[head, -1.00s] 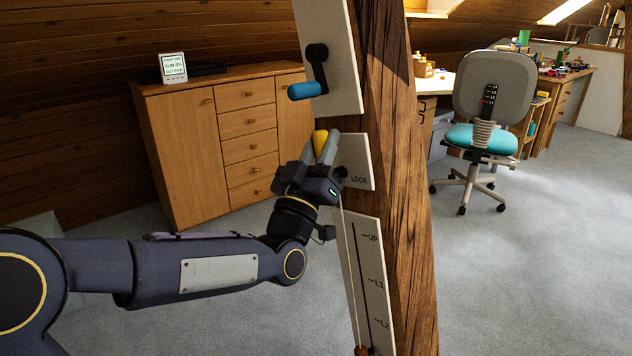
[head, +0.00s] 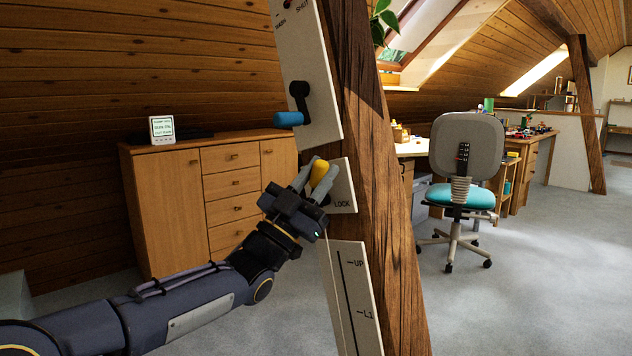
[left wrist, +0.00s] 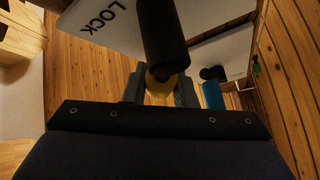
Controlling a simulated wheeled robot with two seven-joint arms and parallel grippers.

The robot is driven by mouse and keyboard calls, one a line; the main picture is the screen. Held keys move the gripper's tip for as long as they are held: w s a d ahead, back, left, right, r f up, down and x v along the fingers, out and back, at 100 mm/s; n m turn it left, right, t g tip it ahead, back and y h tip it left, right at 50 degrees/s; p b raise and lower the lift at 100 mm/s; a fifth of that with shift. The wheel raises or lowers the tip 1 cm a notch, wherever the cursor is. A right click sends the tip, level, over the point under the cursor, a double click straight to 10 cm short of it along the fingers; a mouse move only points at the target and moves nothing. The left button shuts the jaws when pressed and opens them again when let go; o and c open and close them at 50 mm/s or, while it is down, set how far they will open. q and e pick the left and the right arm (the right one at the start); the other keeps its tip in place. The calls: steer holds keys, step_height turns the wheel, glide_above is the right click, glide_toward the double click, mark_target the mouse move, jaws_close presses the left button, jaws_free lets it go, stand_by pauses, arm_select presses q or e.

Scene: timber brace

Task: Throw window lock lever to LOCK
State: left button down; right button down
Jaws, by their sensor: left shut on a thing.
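The window lock lever has a yellow grip (head: 319,170), which stands at the left edge of a white plate marked LOCK (head: 343,190) on the timber post. The word LOCK is at the plate's lower part, below and right of the grip. My left gripper (head: 313,176) is shut on the yellow grip, coming from below left. In the left wrist view the yellow grip (left wrist: 160,86) sits between my fingers, with the lever's black arm (left wrist: 163,38) in front of the plate (left wrist: 100,25). The lever's pivot is hidden in the head view. My right gripper is not in view.
Above is a plate with a black crank and blue handle (head: 288,119). Below is a plate marked UP and L1 (head: 356,300), with a cord along it. A wooden cabinet (head: 165,210) stands behind left, an office chair (head: 466,150) at right.

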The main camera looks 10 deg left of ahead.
arm_select(q)
steer(key=shift+f, duration=0.1)
stand_by(0.3)
steer(key=c, duration=1.2)
jaws_free()
steer(key=v, duration=0.7)
steer(key=shift+s+a+f, duration=0.2)
steer(key=shift+f, duration=0.05)
